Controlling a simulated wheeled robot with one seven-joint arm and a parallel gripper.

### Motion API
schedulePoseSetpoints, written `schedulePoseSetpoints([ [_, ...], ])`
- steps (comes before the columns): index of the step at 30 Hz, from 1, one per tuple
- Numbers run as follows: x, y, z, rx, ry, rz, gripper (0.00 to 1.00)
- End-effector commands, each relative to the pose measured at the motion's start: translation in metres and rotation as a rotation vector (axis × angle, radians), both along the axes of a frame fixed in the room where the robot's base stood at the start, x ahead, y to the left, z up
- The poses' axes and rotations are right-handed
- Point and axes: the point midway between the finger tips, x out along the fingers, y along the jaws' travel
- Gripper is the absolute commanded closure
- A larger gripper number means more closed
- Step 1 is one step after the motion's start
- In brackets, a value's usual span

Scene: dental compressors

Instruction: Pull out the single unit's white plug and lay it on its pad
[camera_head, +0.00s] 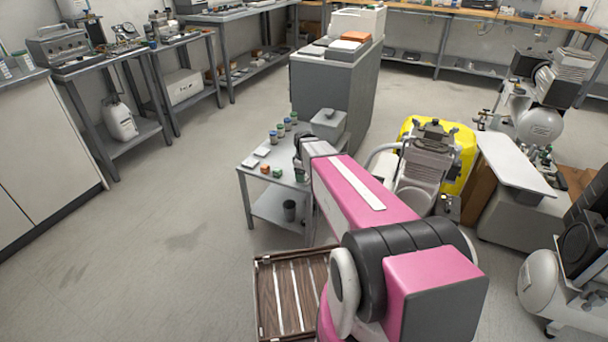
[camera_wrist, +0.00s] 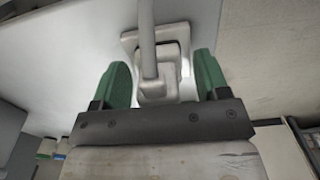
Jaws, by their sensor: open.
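In the wrist view, a white plug (camera_wrist: 157,88) with a pale cord (camera_wrist: 147,30) running up from it sits at a square white plate (camera_wrist: 183,35) on a light grey surface. My gripper (camera_wrist: 163,80) has two green fingers, apart on either side of the plug, with visible gaps. Whether the plug is fully seated in the plate is hard to tell. In the head view my pink arm reaches toward a small grey table (camera_head: 245,170); my fingers and the plug are hidden there. I cannot tell which pad is the plug's own.
Small jars (camera_head: 273,137) and a grey box (camera_head: 328,123) stand on the small table. A tall grey cabinet (camera_head: 330,90) is behind it. A yellow-backed compressor (camera_head: 425,160) stands right of my arm, with more machines further right. Floor on the left (camera_head: 160,230) is clear.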

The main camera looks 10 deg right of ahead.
Motion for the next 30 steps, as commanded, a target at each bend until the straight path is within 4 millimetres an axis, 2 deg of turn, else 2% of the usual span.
schedulePoseSetpoints([
  [20,0.0001,-0.0001,0.0001,0.000,0.000,0.000,0.32],
  [26,0.0001,-0.0001,0.0001,0.000,0.000,0.000,0.94],
  [30,0.0001,-0.0001,0.0005,0.000,0.000,0.000,0.96],
])
